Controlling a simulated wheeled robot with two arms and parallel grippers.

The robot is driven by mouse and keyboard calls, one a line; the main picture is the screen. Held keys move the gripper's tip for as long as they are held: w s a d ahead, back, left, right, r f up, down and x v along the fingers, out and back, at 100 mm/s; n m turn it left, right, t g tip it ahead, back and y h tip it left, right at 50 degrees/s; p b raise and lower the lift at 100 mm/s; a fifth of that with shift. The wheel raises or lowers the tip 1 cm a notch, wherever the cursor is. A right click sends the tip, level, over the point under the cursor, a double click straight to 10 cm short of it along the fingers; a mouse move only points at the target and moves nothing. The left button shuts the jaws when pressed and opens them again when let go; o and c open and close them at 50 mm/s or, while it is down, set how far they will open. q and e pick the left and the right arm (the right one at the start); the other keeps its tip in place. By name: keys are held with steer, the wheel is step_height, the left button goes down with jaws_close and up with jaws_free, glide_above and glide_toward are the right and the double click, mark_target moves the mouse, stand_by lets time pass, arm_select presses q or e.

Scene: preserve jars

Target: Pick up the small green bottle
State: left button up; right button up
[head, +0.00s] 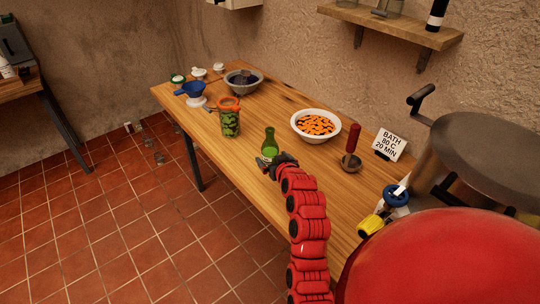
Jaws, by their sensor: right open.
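The small green bottle (270,145) stands upright on the wooden table (250,183), near its front edge. My right gripper (264,163) is at the end of the red arm, just in front of the bottle's base. It is open, with its dark fingers low by the table edge. I cannot tell whether it touches the bottle. The bottle's lower part is partly hidden by the gripper. My left gripper is not in view.
A jar of green pickles with an orange rim (230,120) stands left of the bottle. A white bowl of orange slices (316,125) is behind to the right. A red-handled ladle (352,150), a sign (389,145) and a large pot (480,160) stand further right.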

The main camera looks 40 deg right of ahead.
mark_target(273, 159)
steer(key=shift+p+x, duration=0.4)
steer(key=shift+x, duration=1.1)
jaws_close()
